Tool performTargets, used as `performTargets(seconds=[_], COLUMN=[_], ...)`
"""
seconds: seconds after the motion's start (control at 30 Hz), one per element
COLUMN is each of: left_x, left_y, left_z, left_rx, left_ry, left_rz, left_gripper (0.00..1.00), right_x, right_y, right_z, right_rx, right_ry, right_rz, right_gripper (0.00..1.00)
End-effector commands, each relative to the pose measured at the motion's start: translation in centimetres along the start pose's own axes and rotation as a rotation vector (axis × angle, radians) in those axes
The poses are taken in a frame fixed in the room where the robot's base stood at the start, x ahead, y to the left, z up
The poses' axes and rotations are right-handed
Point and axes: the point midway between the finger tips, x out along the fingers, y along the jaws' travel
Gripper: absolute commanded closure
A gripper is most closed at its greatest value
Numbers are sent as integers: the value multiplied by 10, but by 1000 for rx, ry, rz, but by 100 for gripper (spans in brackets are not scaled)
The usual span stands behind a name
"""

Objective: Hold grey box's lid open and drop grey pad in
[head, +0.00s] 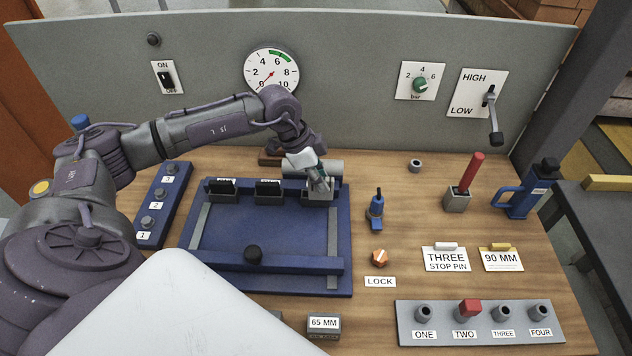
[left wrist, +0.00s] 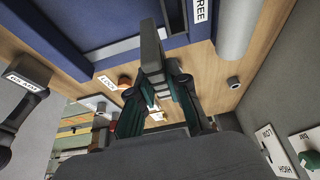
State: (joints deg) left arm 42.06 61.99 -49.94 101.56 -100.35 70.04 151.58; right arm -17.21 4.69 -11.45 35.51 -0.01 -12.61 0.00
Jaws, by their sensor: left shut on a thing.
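My left gripper (head: 320,185) reaches over the back right of the blue fixture (head: 345,240). In the left wrist view its teal fingers (left wrist: 155,95) are shut on a grey block (left wrist: 151,45). The block stands at the fixture's back right edge, beside a label ending in "REE"; the fingers partly cover it, and I cannot tell if it is fixed there. I see no box with an evident lid and nothing that is clearly a grey pad. A small grey block labelled 65 MM (head: 323,325) lies at the front of the bench. My right gripper is out of view.
A grey cylinder (head: 330,166) lies behind the fixture, close to the gripper. Two black-topped stops (head: 222,188) stand to its left. The upright panel (head: 350,90) closes the back.

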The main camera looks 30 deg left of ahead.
Motion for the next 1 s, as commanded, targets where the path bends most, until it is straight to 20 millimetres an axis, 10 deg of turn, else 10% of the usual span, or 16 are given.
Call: performTargets(seconds=[0.4, 1.0], left_x=[-29, -33], left_y=[68, 74], left_z=[-41, -45], left_rx=[2, 0], left_ry=[2, 1], left_rz=[0, 0], left_gripper=[100, 100], right_x=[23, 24], right_y=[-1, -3], right_z=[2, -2], right_rx=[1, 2], right_ry=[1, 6], right_rz=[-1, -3], right_gripper=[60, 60])
